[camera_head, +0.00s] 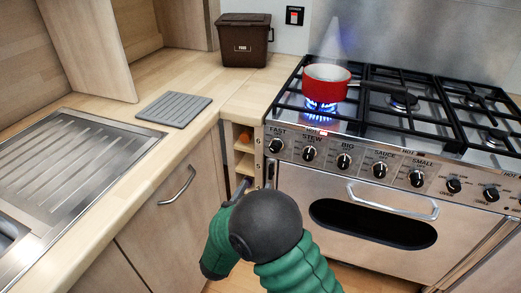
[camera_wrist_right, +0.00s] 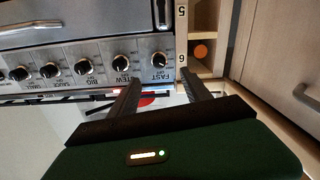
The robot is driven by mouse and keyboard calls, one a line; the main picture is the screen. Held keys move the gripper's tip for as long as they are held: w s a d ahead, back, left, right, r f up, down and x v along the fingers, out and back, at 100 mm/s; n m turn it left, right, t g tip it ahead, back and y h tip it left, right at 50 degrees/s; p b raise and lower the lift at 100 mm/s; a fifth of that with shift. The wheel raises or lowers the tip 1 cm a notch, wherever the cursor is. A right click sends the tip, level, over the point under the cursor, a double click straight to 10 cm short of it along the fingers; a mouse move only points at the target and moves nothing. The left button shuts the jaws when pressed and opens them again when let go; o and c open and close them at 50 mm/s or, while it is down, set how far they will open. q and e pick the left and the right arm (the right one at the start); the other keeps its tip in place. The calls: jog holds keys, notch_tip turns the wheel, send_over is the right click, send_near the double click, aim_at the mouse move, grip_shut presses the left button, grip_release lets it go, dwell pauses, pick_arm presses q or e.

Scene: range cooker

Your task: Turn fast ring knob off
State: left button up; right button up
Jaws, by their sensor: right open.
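The fast ring knob (camera_head: 275,145) is a round black knob at the left end of the cooker's panel, under the label FAST. It also shows in the right wrist view (camera_wrist_right: 159,60), where the picture is upside down. My right gripper (camera_head: 256,180) is open and empty, below and slightly left of this knob. In the right wrist view its two fingers (camera_wrist_right: 160,78) point toward the knob, one to each side, apparently short of it. A blue flame (camera_head: 320,107) burns under a red pan (camera_head: 325,82) on the left of the hob. My left gripper is not in view.
The stew knob (camera_head: 309,153) is just right of the fast knob, with several more knobs further along. The oven handle (camera_head: 392,203) sticks out below. A wooden cubby (camera_head: 243,150) adjoins the cooker's left side. A brown food bin (camera_head: 244,40) stands on the worktop.

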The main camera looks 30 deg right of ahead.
jog(key=b, duration=0.4)
send_near(273, 152)
jog(key=x, duration=0.8)
jog(key=shift+d, duration=0.2)
jog(key=shift+w+d, duration=0.35)
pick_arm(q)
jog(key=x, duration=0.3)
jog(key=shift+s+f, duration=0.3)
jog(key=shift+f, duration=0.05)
pick_arm(e)
jog(key=shift+r, duration=0.1)
grip_shut()
